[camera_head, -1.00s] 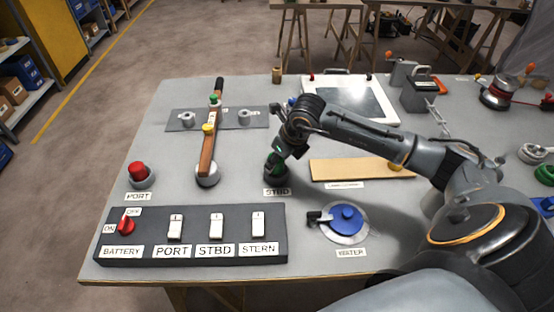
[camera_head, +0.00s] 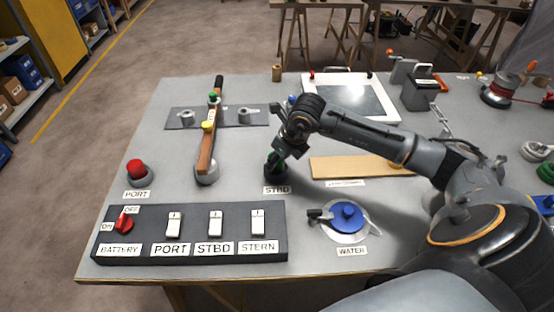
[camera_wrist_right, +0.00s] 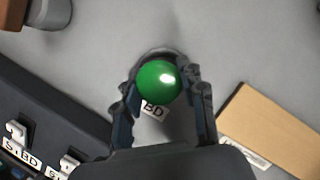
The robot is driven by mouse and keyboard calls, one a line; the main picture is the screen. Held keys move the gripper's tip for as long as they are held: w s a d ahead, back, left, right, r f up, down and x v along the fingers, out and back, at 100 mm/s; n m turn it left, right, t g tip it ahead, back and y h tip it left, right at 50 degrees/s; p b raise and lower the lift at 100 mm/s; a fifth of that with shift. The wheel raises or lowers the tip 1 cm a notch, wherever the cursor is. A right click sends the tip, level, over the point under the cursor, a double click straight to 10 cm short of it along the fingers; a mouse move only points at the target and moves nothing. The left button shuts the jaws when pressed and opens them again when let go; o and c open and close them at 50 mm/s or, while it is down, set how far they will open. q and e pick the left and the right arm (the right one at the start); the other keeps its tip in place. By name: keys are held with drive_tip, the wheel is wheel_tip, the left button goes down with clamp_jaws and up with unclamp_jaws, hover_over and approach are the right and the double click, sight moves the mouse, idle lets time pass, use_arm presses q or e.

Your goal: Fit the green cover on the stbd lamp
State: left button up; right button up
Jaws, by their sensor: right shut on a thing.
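My right gripper (camera_wrist_right: 162,98) is shut on the green cover (camera_wrist_right: 158,82), a glossy round dome between its two fingers. In the wrist view a grey round rim (camera_wrist_right: 160,52) shows behind the dome. The fingers and cover hide most of the lamp, so I cannot tell whether the cover is seated. My left gripper is not in view.
The port lamp (camera_head: 138,172) with a red cover stands at the left. A switch panel (camera_head: 190,233) lies in front. A wooden post-like lever (camera_head: 207,150) stands left of my gripper. A tan board (camera_head: 350,167) and the blue water valve (camera_head: 347,216) lie to the right.

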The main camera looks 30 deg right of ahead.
drive_tip(key=shift+s+f, duration=0.1)
drive_tip(key=o, duration=1.4)
drive_tip(key=shift+r+p, duration=2.3)
drive_tip(key=shift+r, duration=1.8)
drive_tip(key=shift+f, duration=0.15)
